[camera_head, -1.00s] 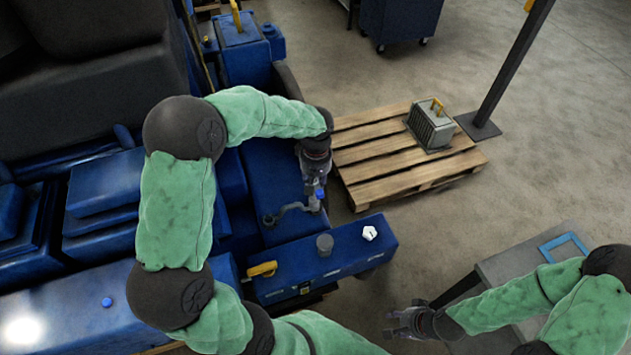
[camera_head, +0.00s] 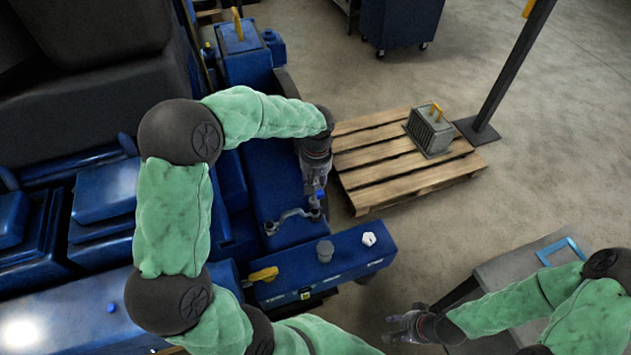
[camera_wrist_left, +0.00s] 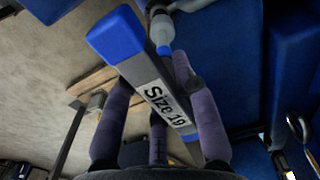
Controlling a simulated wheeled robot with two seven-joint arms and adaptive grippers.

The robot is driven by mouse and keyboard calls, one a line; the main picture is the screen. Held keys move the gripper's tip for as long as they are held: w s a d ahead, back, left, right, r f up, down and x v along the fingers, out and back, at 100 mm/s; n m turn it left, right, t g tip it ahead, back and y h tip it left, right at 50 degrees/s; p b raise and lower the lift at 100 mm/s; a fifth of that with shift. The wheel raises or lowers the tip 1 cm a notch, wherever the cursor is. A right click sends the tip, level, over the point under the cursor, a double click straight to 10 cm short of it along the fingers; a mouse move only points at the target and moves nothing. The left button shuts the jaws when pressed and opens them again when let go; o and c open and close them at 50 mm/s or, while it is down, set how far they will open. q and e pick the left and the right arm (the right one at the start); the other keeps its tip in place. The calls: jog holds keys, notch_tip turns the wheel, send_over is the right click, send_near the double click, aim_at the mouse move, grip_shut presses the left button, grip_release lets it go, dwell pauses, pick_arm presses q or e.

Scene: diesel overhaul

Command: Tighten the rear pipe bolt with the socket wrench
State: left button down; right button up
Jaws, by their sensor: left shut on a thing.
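My left gripper (camera_head: 315,192) is shut on the socket wrench (camera_wrist_left: 150,75), a grey bar with a blue end and a "Size 19" label. In the head view only a small blue part of the wrench (camera_head: 320,195) shows by the fingers. The grey pipe (camera_head: 287,217) lies on the blue engine block, its right end at the wrench. In the left wrist view a grey rounded fitting (camera_wrist_left: 161,28) with a blue ring is beyond the wrench. The rear bolt is hidden, so socket contact cannot be told. My right gripper (camera_head: 404,325) is open and empty.
A blue beam (camera_head: 350,255) with a grey cap (camera_head: 325,250), white nut-like piece (camera_head: 369,239) and yellow handle (camera_head: 262,275) lies in front of the pipe. A wooden pallet (camera_head: 365,180) carries a grey box (camera_head: 430,130). A grey table (camera_head: 500,270) stands right.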

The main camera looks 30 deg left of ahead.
pick_arm(q)
jog(key=shift+r+p, duration=1.9)
jog(key=shift+r, duration=1.2)
jog(key=shift+s+d+f, duration=0.1)
jog(key=shift+s+d, duration=0.15)
jog(key=shift+s, duration=0.1)
jog(key=s+d+b, duration=0.1)
jog(key=s+d, duration=0.2)
jog(key=s, duration=0.2)
jog(key=shift+s, duration=0.2)
